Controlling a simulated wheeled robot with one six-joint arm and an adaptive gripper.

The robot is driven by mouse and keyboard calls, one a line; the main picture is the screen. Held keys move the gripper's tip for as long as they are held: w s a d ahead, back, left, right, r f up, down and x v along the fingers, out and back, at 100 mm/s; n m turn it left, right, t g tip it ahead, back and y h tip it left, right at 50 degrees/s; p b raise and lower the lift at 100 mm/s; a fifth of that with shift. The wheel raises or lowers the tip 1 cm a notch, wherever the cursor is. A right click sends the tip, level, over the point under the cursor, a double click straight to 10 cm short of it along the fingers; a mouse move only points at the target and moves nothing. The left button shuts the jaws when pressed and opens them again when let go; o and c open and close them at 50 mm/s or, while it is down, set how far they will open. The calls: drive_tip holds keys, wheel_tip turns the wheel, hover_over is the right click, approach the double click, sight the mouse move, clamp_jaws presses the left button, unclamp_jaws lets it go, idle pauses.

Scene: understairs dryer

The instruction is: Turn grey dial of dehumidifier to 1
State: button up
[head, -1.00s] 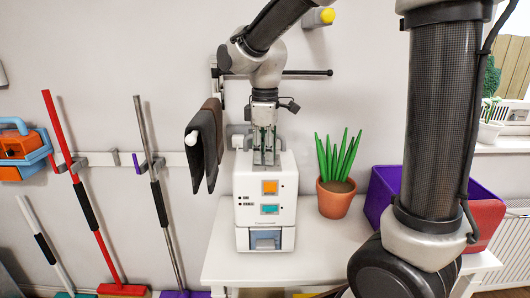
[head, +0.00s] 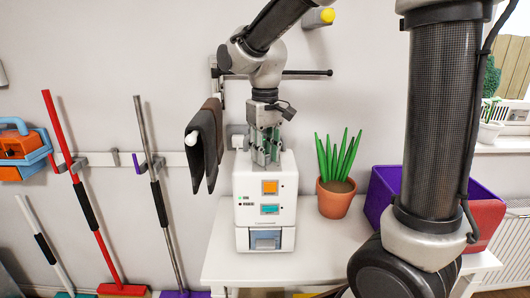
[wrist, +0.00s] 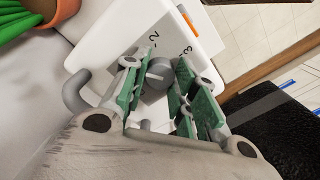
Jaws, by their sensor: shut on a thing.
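The dehumidifier (head: 284,208) is a white box standing upright on a white table, with an orange panel and a teal panel on its front. Its grey dial (wrist: 158,73) is on top and shows in the wrist view between the green finger pads. A "2" and a "3" are printed beside it; I see no "1", and which number the dial points at is unclear. My gripper (head: 265,162) comes down from above onto the top of the box, and it is shut on the dial (wrist: 163,88). In the head view the fingers hide the dial. A small front light (head: 240,198) glows green.
A potted plant (head: 335,198) stands right of the dehumidifier, with a purple bin (head: 383,190) beyond it. Dark cloths (head: 207,145) hang close on the left. A dark rod (head: 308,73) runs along the wall behind my wrist. The white table (head: 222,255) is bare in front.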

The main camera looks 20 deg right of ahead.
drive_tip(key=shift+m, duration=0.4)
drive_tip(key=o, duration=1.1)
drive_tip(key=shift+c, duration=0.2)
wheel_tip(320, 180, up, 12)
